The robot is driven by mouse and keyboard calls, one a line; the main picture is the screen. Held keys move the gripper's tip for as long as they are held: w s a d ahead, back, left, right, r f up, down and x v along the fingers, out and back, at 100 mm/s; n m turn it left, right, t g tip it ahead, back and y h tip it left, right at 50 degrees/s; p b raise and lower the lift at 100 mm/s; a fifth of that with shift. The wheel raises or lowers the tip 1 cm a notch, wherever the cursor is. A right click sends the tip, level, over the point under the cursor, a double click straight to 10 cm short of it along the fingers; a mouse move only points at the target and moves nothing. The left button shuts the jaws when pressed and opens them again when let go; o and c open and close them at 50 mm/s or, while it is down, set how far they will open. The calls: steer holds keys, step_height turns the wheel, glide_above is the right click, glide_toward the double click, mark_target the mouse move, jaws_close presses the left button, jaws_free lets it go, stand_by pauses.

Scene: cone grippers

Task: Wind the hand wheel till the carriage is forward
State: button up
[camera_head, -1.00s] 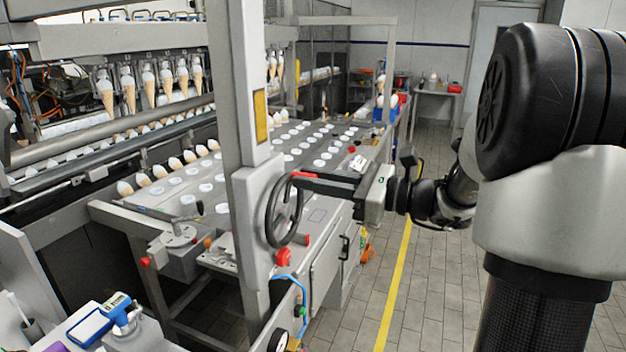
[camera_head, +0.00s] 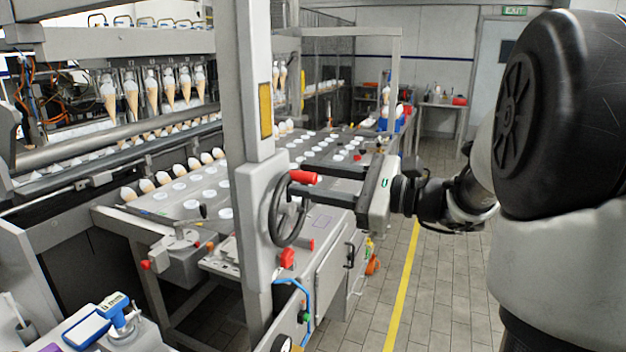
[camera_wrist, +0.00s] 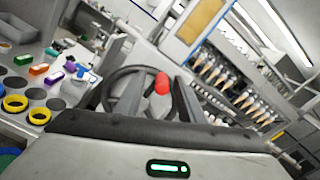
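The black hand wheel (camera_head: 273,218) is mounted on the grey upright post, with a red handle (camera_head: 303,177) at its upper side. The wheel rim (camera_wrist: 108,88) passes behind the fingers. I cannot tell whether a finger touches the handle. A carriage-like beam (camera_head: 130,42) with hanging cones (camera_head: 152,92) spans the upper left; its travel cannot be judged.
The post (camera_head: 250,90) stands close left of my gripper. A red knob (camera_head: 287,258) and blue hose lie below the wheel. The perforated table (camera_head: 190,205) is behind. Floor (camera_head: 440,290) to the right is clear, with a yellow line (camera_head: 405,285).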

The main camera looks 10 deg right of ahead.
steer(key=shift+d, duration=0.15)
steer(key=v, duration=1.7)
steer(key=shift+s, duration=0.1)
